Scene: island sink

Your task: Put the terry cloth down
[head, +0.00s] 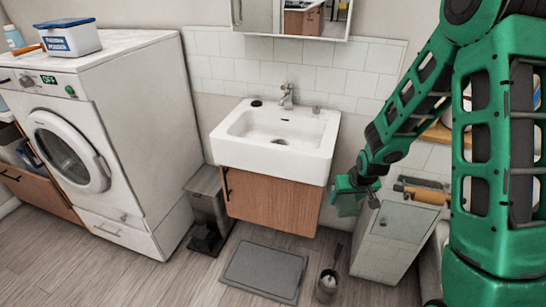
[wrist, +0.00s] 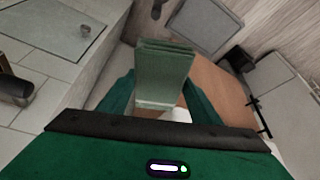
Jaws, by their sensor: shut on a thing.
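The terry cloth (wrist: 163,72) is a folded green piece with stacked layers, held between the two fingers of my gripper (wrist: 160,98) in the wrist view. My gripper is shut on it. In the head view the gripper (head: 356,184) hangs at the end of the green arm, to the right of the sink cabinet, with the cloth (head: 346,205) showing as a small green patch just below it. The cloth appears to be in the air, with no surface visibly touching it.
A white sink (head: 276,140) sits on a wooden cabinet (head: 270,198) left of the gripper. A tiled ledge with a hatch (head: 402,221) stands to the right. A grey mat (head: 264,270), a toilet brush (head: 327,284) and a bin (head: 209,195) are on the floor. A washing machine (head: 95,130) stands left.

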